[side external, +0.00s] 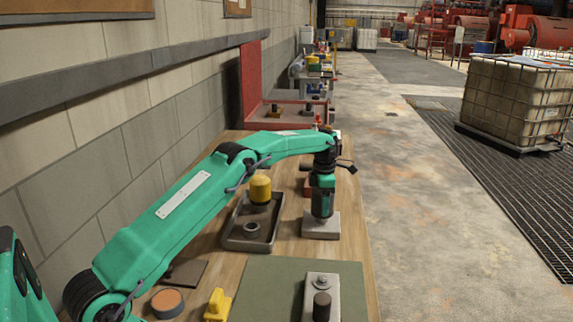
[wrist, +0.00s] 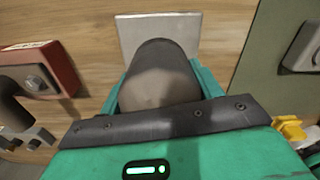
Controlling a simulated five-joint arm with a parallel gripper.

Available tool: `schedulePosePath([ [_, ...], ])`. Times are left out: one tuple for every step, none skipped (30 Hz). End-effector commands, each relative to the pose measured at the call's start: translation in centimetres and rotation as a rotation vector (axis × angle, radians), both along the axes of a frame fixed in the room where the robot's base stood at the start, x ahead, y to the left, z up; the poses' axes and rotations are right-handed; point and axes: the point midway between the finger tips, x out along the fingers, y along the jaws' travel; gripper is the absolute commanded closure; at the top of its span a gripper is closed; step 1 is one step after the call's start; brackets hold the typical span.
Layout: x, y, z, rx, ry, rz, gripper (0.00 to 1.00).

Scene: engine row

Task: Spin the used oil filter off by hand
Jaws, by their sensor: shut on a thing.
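My gripper (side external: 322,212) points down over a light grey square block (side external: 321,228) on the wooden bench. It is shut on a dark grey cylinder (wrist: 160,75), which looks like the used oil filter. In the wrist view the filter is between the jaws, with the light block (wrist: 158,32) beyond it. In the side view the jaws hide most of the filter. I cannot tell whether the filter still touches the block.
A dark tray (side external: 238,243) left of the gripper holds a yellow canister (side external: 260,189) and a small grey ring (side external: 252,229). A red block (wrist: 42,70) stands close by. A green mat (side external: 262,287) in front carries a grey plate (side external: 313,299) with a dark cylinder (side external: 321,307).

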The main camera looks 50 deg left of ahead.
Motion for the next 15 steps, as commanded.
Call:
schedulePosePath([
  [-0.09,-0.04,-0.01,-0.001,0.004,0.023,0.69],
  [-0.09,-0.04,0.00,-0.001,0.004,0.040,0.69],
  [-0.09,-0.04,0.00,-0.001,0.004,0.066,0.69],
  [-0.09,-0.04,0.00,-0.001,0.004,0.089,0.69],
  [-0.09,-0.04,0.00,-0.001,0.004,0.111,0.69],
  [-0.09,-0.05,0.00,-0.001,0.004,0.141,0.69],
  [-0.09,-0.05,0.01,-0.001,0.004,0.163,0.69],
  [-0.09,-0.05,0.01,-0.001,0.004,0.184,0.69],
  [-0.09,-0.05,0.01,-0.001,0.004,0.210,0.69],
  [-0.10,-0.04,0.01,-0.001,0.004,0.226,0.69],
  [-0.10,-0.04,0.01,-0.001,0.004,0.240,0.69],
  [-0.11,-0.05,0.01,0.000,0.005,0.254,0.69],
  [-0.11,-0.05,0.01,0.000,0.005,0.262,0.69],
  [-0.11,-0.05,0.01,0.000,0.005,0.267,0.69],
  [-0.11,-0.05,0.01,0.000,0.005,0.270,0.69],
])
